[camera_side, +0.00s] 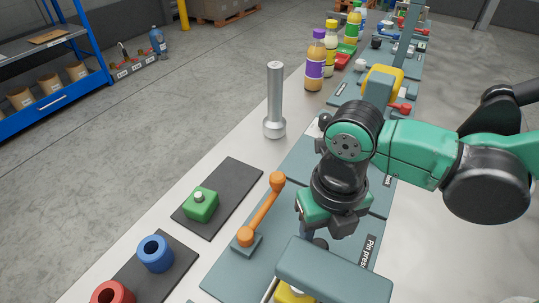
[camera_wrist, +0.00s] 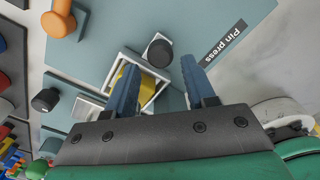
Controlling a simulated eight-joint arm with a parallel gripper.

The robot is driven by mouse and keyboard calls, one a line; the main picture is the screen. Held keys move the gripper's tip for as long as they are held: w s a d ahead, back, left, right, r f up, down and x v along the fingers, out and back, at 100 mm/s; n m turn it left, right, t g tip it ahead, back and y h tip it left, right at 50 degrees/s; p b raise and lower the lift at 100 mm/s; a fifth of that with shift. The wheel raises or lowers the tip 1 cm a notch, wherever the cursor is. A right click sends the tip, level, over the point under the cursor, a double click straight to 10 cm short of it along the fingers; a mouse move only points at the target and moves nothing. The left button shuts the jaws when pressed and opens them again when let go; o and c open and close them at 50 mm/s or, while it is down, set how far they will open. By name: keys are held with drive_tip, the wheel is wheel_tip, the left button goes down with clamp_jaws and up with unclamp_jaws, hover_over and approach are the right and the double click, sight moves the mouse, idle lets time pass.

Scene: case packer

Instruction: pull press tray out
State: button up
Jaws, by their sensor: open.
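The press tray (camera_wrist: 113,72) shows in the wrist view as a pale square frame around a yellow piece (camera_wrist: 148,88). A black round knob (camera_wrist: 159,53) stands at its edge. My gripper (camera_wrist: 160,64) is open, with one blue finger on each side of the knob; I cannot tell whether either touches it. In the side view my gripper (camera_side: 318,232) points down just behind the press's grey-teal top block (camera_side: 335,272). The dark knob (camera_side: 320,243) shows beside the fingers there. Most of the tray is hidden under the block, with the yellow piece (camera_side: 292,294) partly visible.
An orange lever (camera_side: 262,210) stands left of my gripper on the Pin press plate. Farther left are a green block (camera_side: 201,205), a blue ring (camera_side: 155,254) and a red ring (camera_side: 112,293). A silver post (camera_side: 275,100) and several bottles stand farther back.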

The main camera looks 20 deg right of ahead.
drive_tip(key=shift+f, duration=1.75)
clamp_jaws()
